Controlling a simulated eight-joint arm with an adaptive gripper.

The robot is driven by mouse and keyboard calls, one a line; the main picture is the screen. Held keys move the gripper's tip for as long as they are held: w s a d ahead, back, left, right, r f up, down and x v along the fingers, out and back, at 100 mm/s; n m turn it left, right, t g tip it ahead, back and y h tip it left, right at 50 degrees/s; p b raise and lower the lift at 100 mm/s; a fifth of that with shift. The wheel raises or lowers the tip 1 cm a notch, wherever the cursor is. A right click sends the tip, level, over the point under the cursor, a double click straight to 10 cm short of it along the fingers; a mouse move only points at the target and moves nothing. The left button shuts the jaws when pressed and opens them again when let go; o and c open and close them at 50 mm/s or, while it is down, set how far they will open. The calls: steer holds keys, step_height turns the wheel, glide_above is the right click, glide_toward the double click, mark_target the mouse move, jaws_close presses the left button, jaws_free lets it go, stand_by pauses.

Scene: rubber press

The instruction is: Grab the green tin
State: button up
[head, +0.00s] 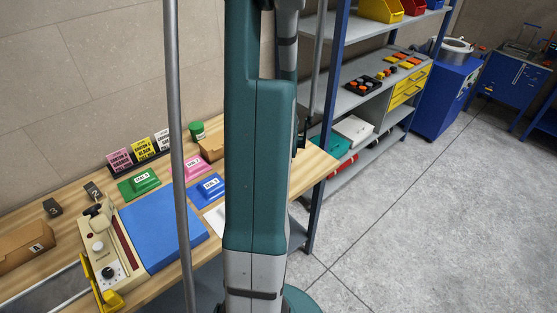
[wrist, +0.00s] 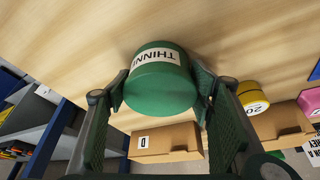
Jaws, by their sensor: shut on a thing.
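The green tin (wrist: 160,88) is in the wrist view, with a white label whose visible letters begin "THINN". It lies between the two fingers of my gripper (wrist: 162,84), with a finger pad against each side, so my gripper is shut on it. Pale wooden tabletop shows behind the tin. In the head view my own arm hides most of the gripper and whatever it holds. A round green container (head: 197,131) shows at the back of the table there; I cannot tell whether it is the same tin.
A cardboard box (wrist: 165,143) marked D is close to the tin, with a yellow round item (wrist: 252,98) to the right.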

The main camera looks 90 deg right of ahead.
steer(key=shift+r, duration=4.95)
